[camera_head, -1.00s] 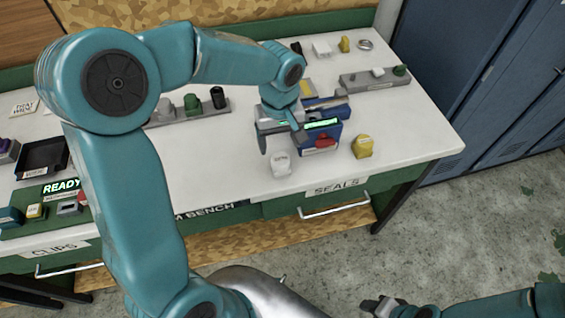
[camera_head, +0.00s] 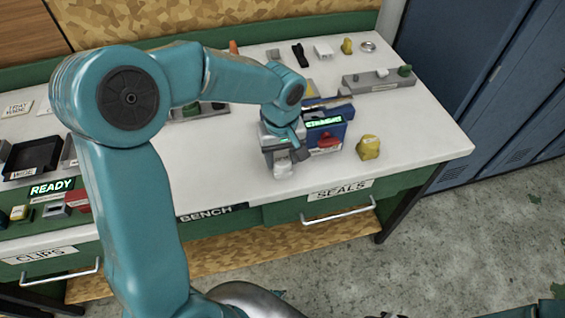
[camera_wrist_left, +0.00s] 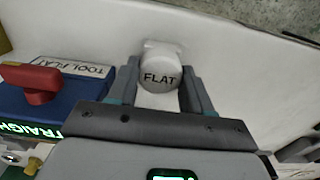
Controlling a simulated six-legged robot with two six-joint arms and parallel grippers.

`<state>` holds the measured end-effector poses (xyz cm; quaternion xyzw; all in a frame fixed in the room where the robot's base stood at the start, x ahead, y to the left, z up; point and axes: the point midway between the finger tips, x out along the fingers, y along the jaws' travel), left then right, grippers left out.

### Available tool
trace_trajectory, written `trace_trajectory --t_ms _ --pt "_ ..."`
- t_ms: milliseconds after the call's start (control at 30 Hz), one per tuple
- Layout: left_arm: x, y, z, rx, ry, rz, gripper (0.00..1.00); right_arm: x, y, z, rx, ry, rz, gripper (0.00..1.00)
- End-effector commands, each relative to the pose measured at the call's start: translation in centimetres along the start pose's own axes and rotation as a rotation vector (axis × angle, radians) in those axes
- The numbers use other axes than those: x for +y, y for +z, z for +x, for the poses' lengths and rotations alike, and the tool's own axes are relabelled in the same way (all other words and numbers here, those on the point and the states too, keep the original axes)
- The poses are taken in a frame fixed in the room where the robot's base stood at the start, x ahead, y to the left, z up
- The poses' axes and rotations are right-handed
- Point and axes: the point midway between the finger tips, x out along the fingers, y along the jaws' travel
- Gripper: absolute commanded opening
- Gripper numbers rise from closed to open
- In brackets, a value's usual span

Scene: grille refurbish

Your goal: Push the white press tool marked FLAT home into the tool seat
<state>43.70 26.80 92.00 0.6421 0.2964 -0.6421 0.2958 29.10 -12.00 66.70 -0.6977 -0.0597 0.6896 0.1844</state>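The white press tool marked FLAT (camera_wrist_left: 160,75) stands upright on the white bench top, in front of the blue press (camera_head: 328,135). It also shows in the head view (camera_head: 283,168). My left gripper (camera_head: 284,158) points down over it. In the left wrist view its two fingers (camera_wrist_left: 160,88) lie close along both sides of the tool, with no clear gap. The press has a red knob (camera_wrist_left: 35,82), a TOOL FLAT label (camera_wrist_left: 72,66) and a lit display reading STRAIGHT (camera_head: 324,121). I cannot make out the tool seat. My right gripper is out of view.
A yellow block (camera_head: 368,147) stands right of the press. A grey rack (camera_head: 380,80) and small parts lie behind it. A black tray (camera_head: 35,158) and a READY panel (camera_head: 52,187) are at the left.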

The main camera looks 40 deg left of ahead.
Motion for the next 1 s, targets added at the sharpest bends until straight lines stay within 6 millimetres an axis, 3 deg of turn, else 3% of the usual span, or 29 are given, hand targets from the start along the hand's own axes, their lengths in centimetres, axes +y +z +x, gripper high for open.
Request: trace_trajectory --t_ms 1000 --pt "0.0 0.0 -1.3 0.000 0.001 0.000 0.13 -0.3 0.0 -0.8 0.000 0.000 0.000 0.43"
